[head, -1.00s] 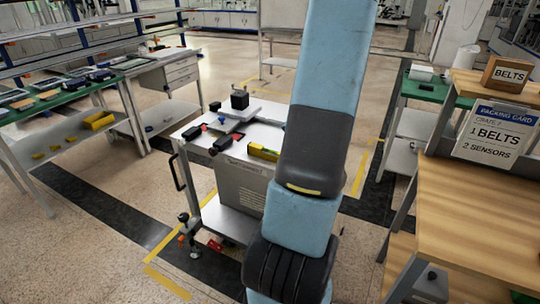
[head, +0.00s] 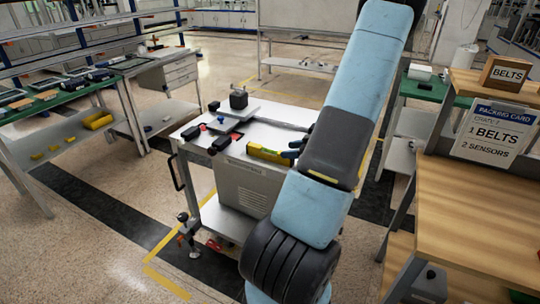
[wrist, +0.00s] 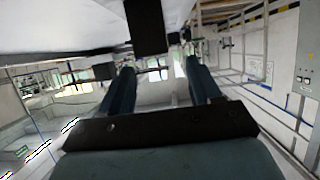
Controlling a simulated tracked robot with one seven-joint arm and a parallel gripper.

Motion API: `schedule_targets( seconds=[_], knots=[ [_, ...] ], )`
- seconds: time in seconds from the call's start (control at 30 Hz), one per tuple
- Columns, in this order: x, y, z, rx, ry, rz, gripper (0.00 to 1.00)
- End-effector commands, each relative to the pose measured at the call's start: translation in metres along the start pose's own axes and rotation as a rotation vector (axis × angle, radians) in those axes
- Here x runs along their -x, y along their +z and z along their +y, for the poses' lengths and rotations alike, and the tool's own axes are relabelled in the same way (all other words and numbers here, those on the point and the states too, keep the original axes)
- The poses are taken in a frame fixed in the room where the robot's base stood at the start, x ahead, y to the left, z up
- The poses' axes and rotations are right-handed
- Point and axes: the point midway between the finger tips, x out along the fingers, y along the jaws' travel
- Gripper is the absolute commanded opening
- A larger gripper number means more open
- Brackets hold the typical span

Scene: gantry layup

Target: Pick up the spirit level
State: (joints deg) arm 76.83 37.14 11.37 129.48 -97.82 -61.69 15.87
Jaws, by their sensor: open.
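The spirit level (head: 264,153) is a yellow bar with dark parts, lying along the front edge of the white cart top (head: 262,136) in the head view. My gripper (head: 293,150) shows as dark fingers just beside its right end, partly hidden behind my arm. I cannot tell if they touch it. In the wrist view my gripper (wrist: 160,82) has its two fingers wide apart with nothing between them. I cannot make out the level in the wrist view.
Black pieces with red ends (head: 190,132) and a plate bearing a dark block (head: 239,99) share the cart top. A wooden bench (head: 490,205) with a packing card (head: 493,132) stands at right.

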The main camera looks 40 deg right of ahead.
Motion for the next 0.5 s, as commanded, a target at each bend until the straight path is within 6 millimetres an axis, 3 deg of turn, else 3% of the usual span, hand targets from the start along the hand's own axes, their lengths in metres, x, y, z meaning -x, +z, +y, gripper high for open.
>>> schedule_targets(
  seconds=[0.37,0.5],
  knots=[
    [-0.023,-0.001,0.001,-0.001,0.0,0.0,0.63],
    [-0.04,-0.003,0.002,-0.001,-0.001,0.0,0.63]
  ],
)
